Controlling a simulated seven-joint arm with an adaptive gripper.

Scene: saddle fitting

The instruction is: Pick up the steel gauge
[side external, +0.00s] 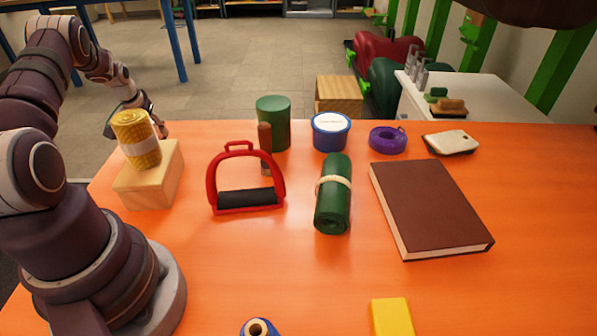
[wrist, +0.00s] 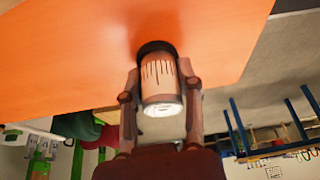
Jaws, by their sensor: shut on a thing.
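The steel gauge (wrist: 161,80) is a short cylinder with a pale, bright end, a row of dark tick marks and a dark far end. It takes on a warm tint from the orange table. My gripper (wrist: 159,75) is shut on it, with one finger on each side, in the wrist view. In the side view my gripper (side external: 153,127) is at the table's far left, behind a yellow roll and a wooden block. The gauge is hidden there. I cannot tell whether the gauge touches the table.
The yellow roll (side external: 137,140) stands on the wooden block (side external: 149,182), close to my gripper. A red stirrup (side external: 212,183), green cylinder (side external: 273,123), green roll (side external: 333,207), blue tub (side external: 330,133) and brown book (side external: 425,205) lie rightward. The table's front middle (side external: 260,270) has free room.

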